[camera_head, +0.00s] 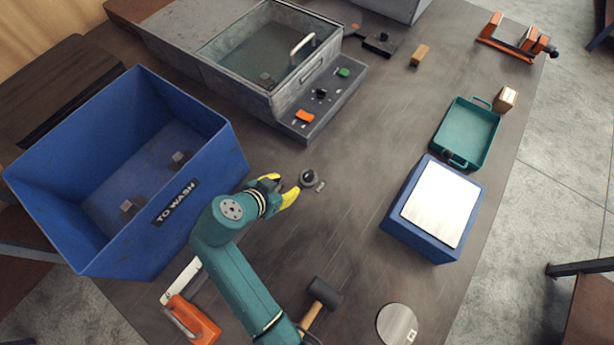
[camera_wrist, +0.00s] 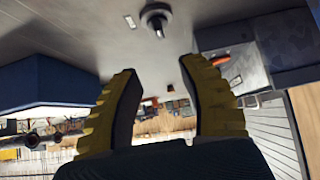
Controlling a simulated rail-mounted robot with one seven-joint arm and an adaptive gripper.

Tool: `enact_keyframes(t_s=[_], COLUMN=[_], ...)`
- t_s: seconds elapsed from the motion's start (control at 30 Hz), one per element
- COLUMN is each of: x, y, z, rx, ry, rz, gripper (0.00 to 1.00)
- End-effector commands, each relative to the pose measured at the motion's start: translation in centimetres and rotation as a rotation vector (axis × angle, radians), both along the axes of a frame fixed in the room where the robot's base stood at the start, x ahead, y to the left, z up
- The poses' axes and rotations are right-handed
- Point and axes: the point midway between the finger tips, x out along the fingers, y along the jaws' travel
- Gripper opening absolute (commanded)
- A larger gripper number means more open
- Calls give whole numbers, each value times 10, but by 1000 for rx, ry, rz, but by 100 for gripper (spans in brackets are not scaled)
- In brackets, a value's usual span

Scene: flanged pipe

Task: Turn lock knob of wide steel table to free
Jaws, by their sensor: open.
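The wide steel table (camera_head: 350,215) fills the middle of the head view. A small dark round knob (camera_head: 308,178) stands on its top, with a small light marker beside its lower right edge. The knob also shows at the top of the wrist view (camera_wrist: 155,16), beyond my fingertips. My gripper (camera_head: 281,189) has yellow fingers and is just left of the knob, apart from it. In the wrist view the fingers (camera_wrist: 160,68) are spread with nothing between them. The knob's setting is too small to read.
A blue "TO WASH" bin (camera_head: 215,150) stands left of my gripper. A grey basin unit (camera_head: 290,118) with orange and green buttons is behind. A blue box with a pale top (camera_head: 440,204) is right. A mallet (camera_head: 322,295) and orange-handled tool (camera_head: 190,318) lie in front.

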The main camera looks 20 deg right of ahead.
Motion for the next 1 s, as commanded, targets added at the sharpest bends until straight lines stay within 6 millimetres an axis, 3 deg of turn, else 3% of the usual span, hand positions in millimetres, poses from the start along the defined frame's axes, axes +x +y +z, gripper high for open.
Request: enact_keyframes(t_s=[0.6,1.0], x=[50,55], y=[-84,-94], z=[-100,-108], rx=[2,1], ry=[2,2], rz=[-4,-1], gripper=[41,41])
